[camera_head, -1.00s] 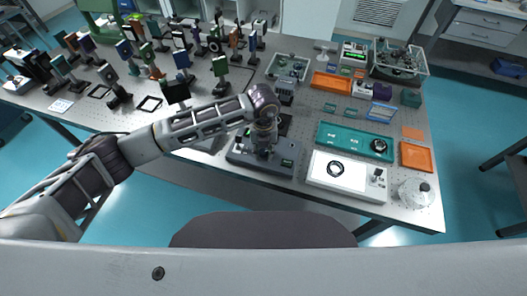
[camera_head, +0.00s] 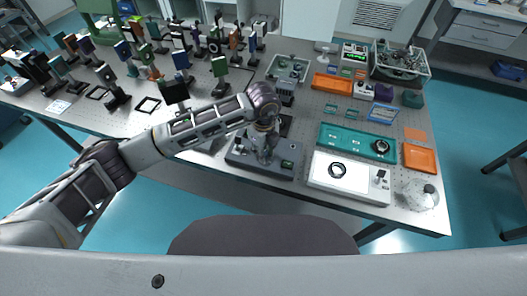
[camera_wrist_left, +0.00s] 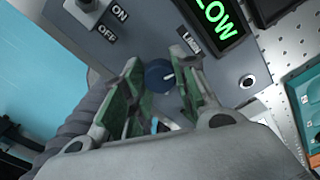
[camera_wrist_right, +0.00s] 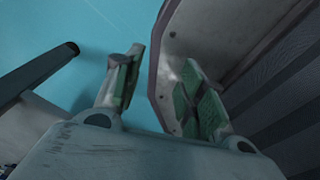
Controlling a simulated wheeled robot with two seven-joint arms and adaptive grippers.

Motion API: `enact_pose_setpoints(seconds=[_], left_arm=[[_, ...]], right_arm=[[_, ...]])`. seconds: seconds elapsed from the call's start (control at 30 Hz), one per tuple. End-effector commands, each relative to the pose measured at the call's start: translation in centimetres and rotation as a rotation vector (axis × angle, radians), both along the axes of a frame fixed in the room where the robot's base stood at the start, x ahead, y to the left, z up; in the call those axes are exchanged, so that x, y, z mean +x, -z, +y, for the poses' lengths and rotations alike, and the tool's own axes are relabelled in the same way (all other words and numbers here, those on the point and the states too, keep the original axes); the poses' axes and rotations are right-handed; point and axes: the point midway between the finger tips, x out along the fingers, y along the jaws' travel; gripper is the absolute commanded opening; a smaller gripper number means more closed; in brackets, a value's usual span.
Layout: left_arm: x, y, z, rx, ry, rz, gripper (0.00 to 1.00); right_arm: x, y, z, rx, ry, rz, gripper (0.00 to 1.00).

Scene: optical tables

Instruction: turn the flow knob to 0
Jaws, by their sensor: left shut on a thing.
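The flow knob (camera_wrist_left: 153,82) is a round dark blue knob with a white pointer line, on the sloping face of a grey control box (camera_head: 239,153). In the left wrist view the pointer line aims to the right of the picture. My left gripper (camera_wrist_left: 158,70) has its green-padded fingers on either side of the knob and is shut on it. In the head view my left gripper (camera_head: 265,142) is over the box and hides the knob. A lit green display (camera_wrist_left: 217,14) reading "LOW", cut off by the frame, is beside it. My right gripper (camera_wrist_right: 158,72) is open and empty, off the table.
An ON/OFF switch (camera_wrist_left: 88,6) and a small round socket (camera_wrist_left: 247,81) are on the same panel. A white instrument (camera_head: 315,172) stands just right of the box, with a teal tray (camera_head: 345,142) behind it. Several optic mounts crowd the left table.

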Motion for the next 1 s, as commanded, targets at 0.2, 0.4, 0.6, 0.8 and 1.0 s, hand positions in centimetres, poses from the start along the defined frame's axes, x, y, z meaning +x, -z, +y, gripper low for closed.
enact_pose_setpoints(seconds=[0.2, 0.4, 0.6, 0.8, 1.0], left_arm=[[0.0, 0.0, 0.0, 0.000, -0.144, -0.001, 0.04], [0.0, 0.0, 0.0, 0.000, -0.231, 0.000, 0.04], [0.0, 0.0, 0.0, 0.000, -0.267, 0.000, 0.05], [0.0, 0.0, 0.0, 0.000, -0.273, 0.000, 0.05], [0.0, 0.0, 0.0, -0.001, -0.273, -0.001, 0.30]], right_arm=[[0.1, 0.1, -0.4, -0.004, -0.001, -0.001, 0.40], [0.1, 0.1, -1.1, -0.011, -0.002, -0.002, 0.40], [0.2, 0.1, -1.4, -0.015, -0.002, -0.002, 0.40], [0.2, 0.1, -1.1, -0.012, -0.001, -0.003, 0.40], [0.2, 0.1, -0.2, -0.002, 0.001, -0.003, 0.40]])
